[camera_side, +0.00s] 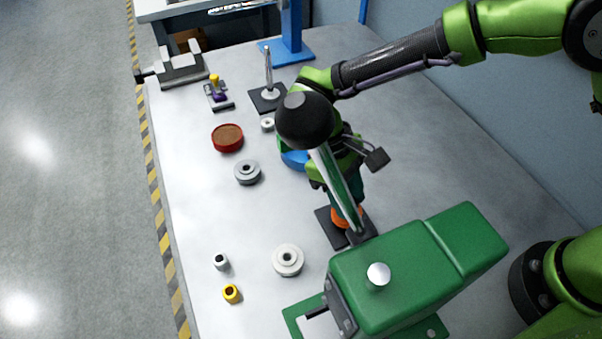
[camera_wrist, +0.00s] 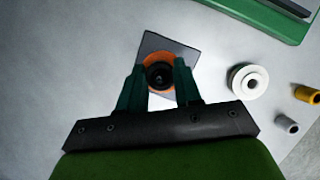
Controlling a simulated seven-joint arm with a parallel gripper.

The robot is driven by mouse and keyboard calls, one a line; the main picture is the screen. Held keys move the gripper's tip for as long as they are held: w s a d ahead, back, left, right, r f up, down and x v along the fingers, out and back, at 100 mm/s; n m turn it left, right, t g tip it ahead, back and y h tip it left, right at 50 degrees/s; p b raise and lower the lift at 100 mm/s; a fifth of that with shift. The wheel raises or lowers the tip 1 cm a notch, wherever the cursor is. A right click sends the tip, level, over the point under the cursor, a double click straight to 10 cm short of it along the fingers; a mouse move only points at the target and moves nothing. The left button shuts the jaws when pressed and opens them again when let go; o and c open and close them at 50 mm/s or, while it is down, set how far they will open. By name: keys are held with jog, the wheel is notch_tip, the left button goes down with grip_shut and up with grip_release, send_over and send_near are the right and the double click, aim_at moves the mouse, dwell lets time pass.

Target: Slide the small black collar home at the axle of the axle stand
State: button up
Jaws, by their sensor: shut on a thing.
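In the wrist view, the small black collar (camera_wrist: 159,79) is between the two fingers of my gripper (camera_wrist: 160,72), which is shut on it. Directly below and around it in that view is an orange round part (camera_wrist: 157,58) on the square dark base of the axle stand (camera_wrist: 183,47). In the side view, my gripper (camera_side: 346,200) points down over the orange part (camera_side: 351,217) and the dark base (camera_side: 325,228). The collar is hidden there. I cannot tell how far the collar is down the axle or whether it touches the orange part.
A green machine (camera_side: 410,265) stands close in front. Behind are a red-rimmed dish (camera_side: 227,138) and another upright rod on a base (camera_side: 268,75).

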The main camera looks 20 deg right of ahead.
jog(key=shift+f, duration=0.1)
jog(key=o, duration=1.1)
jog(key=v, duration=1.7)
jog(key=shift+s, duration=0.1)
